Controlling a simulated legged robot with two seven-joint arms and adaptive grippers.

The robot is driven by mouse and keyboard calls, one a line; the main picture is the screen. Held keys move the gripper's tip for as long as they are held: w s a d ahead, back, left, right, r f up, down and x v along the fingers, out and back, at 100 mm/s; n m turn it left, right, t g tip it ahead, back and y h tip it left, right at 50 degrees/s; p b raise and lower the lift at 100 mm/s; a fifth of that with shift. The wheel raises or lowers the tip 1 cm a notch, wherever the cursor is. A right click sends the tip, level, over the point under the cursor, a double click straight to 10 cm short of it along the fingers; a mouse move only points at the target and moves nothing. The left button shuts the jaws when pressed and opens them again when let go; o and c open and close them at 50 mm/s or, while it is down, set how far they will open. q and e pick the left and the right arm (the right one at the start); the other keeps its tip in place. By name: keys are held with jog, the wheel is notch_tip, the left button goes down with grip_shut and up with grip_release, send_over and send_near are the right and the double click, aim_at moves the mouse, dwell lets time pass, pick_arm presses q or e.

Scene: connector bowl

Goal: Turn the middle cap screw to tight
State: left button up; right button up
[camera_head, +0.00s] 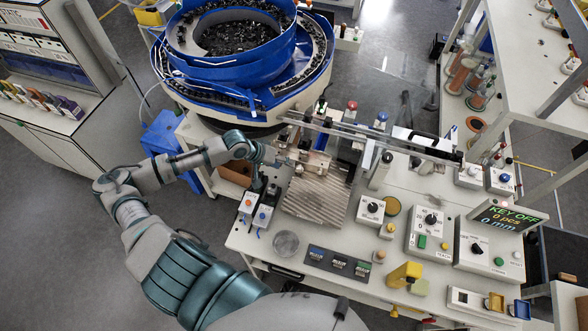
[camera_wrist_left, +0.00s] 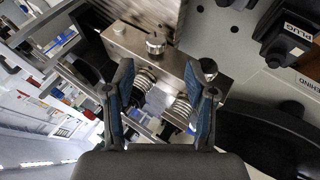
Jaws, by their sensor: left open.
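My left gripper (camera_head: 257,182) is at the left edge of the metal fixture block (camera_head: 312,160) in the head view. In the left wrist view its two blue-padded fingers (camera_wrist_left: 163,88) are apart, with nothing held between them. The middle cap screw (camera_wrist_left: 155,43), a round silver knob, stands on the block's metal face beyond the fingertips, roughly between them in the picture. Whether the middle screw is tight cannot be told. My right gripper is out of view.
Springy or threaded parts (camera_wrist_left: 180,110) show below the block between the fingers. A blue bowl feeder (camera_head: 235,55) stands behind the arm. A ribbed metal plate (camera_head: 316,197) lies in front of the block. Two small switch boxes (camera_head: 256,208) stand close below the gripper.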

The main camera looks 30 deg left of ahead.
aim_at(297, 170)
pick_arm(q)
jog(key=x, duration=0.6)
jog(key=shift+w+d, duration=0.15)
jog(key=shift+d, duration=0.3)
jog(key=shift+w+d+f, duration=0.1)
jog(key=shift+w+f, duration=0.05)
jog(key=shift+f, duration=0.25)
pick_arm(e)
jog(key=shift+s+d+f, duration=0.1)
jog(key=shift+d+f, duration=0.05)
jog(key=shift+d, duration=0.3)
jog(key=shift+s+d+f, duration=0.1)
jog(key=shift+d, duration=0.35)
pick_arm(q)
jog(key=shift+a, duration=0.2)
jog(key=shift+f, duration=0.1)
jog(key=c, duration=0.4)
grip_shut()
jog(key=shift+d, duration=0.2)
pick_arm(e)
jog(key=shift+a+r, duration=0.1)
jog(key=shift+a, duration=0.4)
